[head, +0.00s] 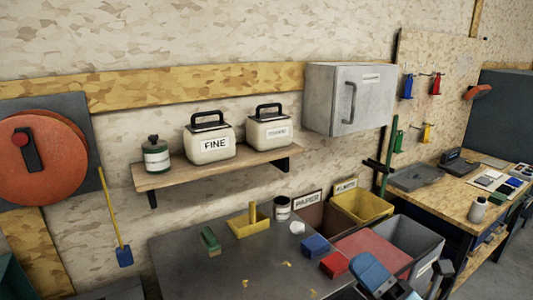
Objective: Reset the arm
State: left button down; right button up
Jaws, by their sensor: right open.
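My right arm comes in at the bottom right, in front of the bins. My right gripper (428,280) shows only in part at the bottom edge; it is open, and nothing shows between its fingers. My left gripper is not in view.
A dark worktop (215,275) holds a green block (210,240), a yellow tray (249,226), a blue block (316,246) and a red block (334,264). A grey bin (412,240) and a yellow bin (362,207) stand at right. A wall shelf (220,170) carries containers.

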jog(key=s+d+f+m+g+h, duration=0.1)
jog(key=d+f+m+h, duration=0.55)
jog(key=m+h, duration=0.4)
jog(key=s+d+f+m+g+h, duration=0.1)
jog(key=d+f+m+h, duration=0.55)
jog(key=m, duration=0.75)
jog(key=s+a+f+m+g+y, duration=0.15)
jog(key=s+f+m+g, duration=0.55)
jog(key=s+f+g, duration=0.7)
jog(key=w+a+f+t+y+p, duration=0.2)
jog(key=a+f+t+y+p, duration=0.1)
jog(key=a+t+p, duration=0.4)
jog(key=f+n+t+p, duration=0.1)
jog(key=t+p, duration=0.1)
jog(key=p, duration=0.1)
jog(key=shift+w+a+f, duration=0.15)
jog(key=shift+w+f, duration=0.1)
jog(key=shift+w, duration=0.1)
